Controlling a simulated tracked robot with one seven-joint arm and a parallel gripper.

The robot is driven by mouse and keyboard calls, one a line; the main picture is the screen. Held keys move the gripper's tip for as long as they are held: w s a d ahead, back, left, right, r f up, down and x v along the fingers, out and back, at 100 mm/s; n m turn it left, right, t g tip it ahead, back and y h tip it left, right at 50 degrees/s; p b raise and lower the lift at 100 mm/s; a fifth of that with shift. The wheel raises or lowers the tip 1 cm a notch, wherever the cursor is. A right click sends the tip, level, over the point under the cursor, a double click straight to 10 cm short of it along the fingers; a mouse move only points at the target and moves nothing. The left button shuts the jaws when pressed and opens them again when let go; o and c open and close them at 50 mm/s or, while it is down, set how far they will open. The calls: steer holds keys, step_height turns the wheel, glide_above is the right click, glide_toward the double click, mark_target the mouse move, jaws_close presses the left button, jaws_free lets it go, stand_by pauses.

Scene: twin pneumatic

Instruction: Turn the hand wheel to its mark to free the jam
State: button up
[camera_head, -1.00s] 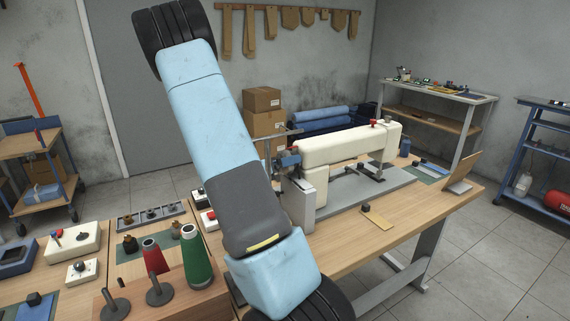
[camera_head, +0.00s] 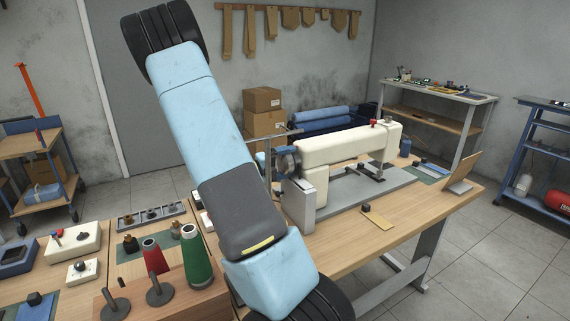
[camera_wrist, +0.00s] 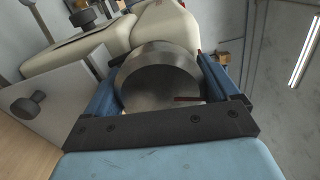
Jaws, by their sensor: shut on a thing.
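The hand wheel (camera_wrist: 160,75) is a grey metal disc at the end of the cream sewing machine (camera_head: 345,142). In the wrist view it sits between the two blue fingers of my gripper (camera_wrist: 160,88), one on each side, and the gripper is shut on it. A thin dark red line lies across the lower right of the wheel's face. In the head view the wheel (camera_head: 288,162) shows at the machine's left end, with part of my gripper's blue at its upper left. My arm hides the rest of the gripper. I cannot make out a separate fixed mark.
The machine stands on a grey bed plate (camera_head: 385,188) on a wooden table (camera_head: 345,248). Green (camera_head: 197,258) and red (camera_head: 153,257) thread cones stand on the bench at left. A thin metal rod rises behind the wheel. The table's front right is mostly clear.

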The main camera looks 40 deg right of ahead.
steer(key=shift+w+n, duration=0.15)
steer(key=shift+n, duration=1.35)
steer(key=o, duration=0.6)
steer(key=shift+o, duration=0.6)
steer(key=shift+d+f, duration=0.1)
steer(key=shift+o, duration=0.3)
steer(key=v, duration=1.4)
